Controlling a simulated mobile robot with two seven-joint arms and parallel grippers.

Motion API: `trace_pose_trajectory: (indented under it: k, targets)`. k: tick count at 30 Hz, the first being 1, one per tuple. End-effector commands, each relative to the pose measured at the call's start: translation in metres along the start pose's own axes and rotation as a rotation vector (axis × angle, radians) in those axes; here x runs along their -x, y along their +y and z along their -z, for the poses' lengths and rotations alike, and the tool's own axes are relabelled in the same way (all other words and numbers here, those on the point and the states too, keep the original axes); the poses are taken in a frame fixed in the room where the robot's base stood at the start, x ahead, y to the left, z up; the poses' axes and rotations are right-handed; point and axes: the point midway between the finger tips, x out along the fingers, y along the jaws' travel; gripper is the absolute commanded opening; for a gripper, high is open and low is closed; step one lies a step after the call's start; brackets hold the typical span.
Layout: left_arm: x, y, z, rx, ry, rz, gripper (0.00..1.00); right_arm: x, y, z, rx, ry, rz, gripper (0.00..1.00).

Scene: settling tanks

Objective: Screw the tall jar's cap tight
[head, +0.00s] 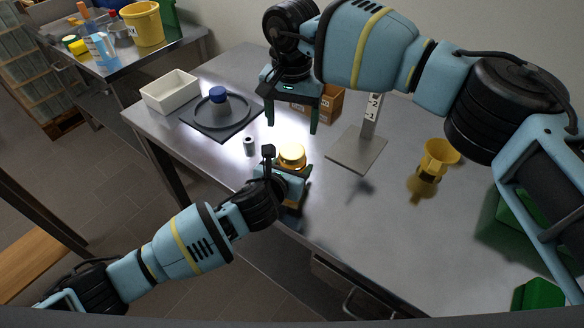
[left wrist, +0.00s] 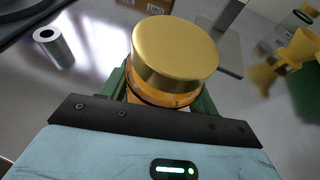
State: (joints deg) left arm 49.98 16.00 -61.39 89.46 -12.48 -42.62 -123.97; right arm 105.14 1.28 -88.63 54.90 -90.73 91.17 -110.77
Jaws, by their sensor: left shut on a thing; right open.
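The tall jar is orange, and its body (left wrist: 178,99) shows just under the cap in the left wrist view. Its gold cap (head: 292,154) sits on top and also fills the middle of the left wrist view (left wrist: 175,52). A thin dark line shows under the cap's rim; how tight it is I cannot tell. My left gripper (head: 290,180) is shut on the jar below the cap, near the table's front edge. My right gripper (head: 292,126) is open and empty, fingers pointing down, above and behind the cap. The jar's lower part is mostly hidden by my left gripper.
A small grey cylinder (head: 249,147) stands left of the jar. Behind it are a black tray (head: 236,129) bearing a blue-capped container (head: 219,98), and a white bin (head: 170,91). An orange-brown box (head: 329,104), a metal stand (head: 357,150) and a yellow funnel (head: 440,154) stand behind and right.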

Motion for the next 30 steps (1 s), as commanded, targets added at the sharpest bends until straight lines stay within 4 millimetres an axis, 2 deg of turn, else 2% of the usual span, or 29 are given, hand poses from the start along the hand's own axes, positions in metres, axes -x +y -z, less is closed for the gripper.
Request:
trace_pose_trajectory:
  k: [16, 22, 30]
  targets:
    - [0.0000, 0.0001, 0.0005, 0.000, 0.001, 0.000, 0.00, 0.0001, 0.0001, 0.0001, -0.647, 0.000, 0.000, 0.72]
    - [0.0000, 0.0000, 0.0006, 0.000, 0.001, 0.000, 0.00, 0.0002, 0.0001, 0.0001, -0.744, 0.000, 0.000, 0.72]
    - [0.0000, 0.0000, 0.0007, 0.000, 0.001, 0.000, 0.00, 0.0001, 0.0001, 0.0001, -0.751, 0.000, 0.000, 0.72]
